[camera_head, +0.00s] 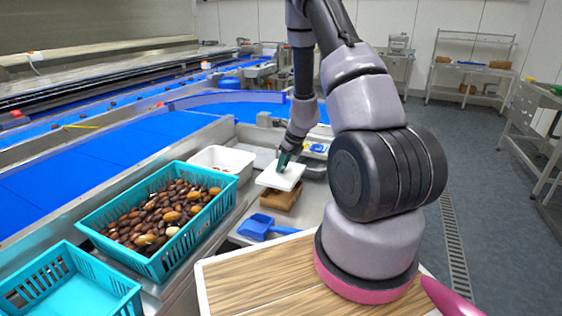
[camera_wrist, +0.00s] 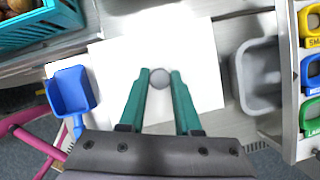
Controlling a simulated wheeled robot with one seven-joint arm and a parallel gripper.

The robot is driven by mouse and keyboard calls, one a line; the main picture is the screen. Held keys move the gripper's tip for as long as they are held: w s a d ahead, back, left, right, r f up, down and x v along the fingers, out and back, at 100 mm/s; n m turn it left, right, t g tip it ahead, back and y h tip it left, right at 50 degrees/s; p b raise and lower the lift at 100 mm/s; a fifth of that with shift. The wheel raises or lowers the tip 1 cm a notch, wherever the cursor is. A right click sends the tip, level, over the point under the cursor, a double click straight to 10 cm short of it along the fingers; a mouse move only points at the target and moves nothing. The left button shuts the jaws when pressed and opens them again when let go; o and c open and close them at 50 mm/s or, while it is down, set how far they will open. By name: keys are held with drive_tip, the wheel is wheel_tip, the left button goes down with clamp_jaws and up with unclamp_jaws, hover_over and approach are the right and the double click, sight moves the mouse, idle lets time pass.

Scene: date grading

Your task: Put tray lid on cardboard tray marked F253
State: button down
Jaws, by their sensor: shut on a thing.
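The white square tray lid (camera_head: 279,176) is held by my gripper (camera_head: 283,163). In the wrist view the green fingers (camera_wrist: 160,74) are shut on the round grey knob at the middle of the lid (camera_wrist: 203,62). The brown cardboard tray (camera_head: 282,199) is under the lid in the head view, its front and right parts showing. The lid looks roughly level and sits a little left of the tray in the picture; I cannot tell whether they touch. The lid hides the tray in the wrist view. No F253 mark is readable.
A blue scoop (camera_head: 262,227) lies in front of the tray. A teal crate of dates (camera_head: 160,262), an empty teal crate (camera_head: 75,285) and a white tub (camera_head: 222,158) stand left. A grey bin (camera_wrist: 257,75) and coloured labelled holders (camera_wrist: 311,70) are right in the wrist view.

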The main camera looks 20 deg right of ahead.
sight(284, 173)
drive_tip(key=shift+f, duration=2.9)
drive_tip(key=shift+f, duration=0.75)
drive_tip(key=c, duration=0.5)
unclamp_jaws()
drive_tip(key=o, duration=0.4)
drive_tip(key=shift+r, duration=0.1)
drive_tip(key=shift+r, duration=3.45)
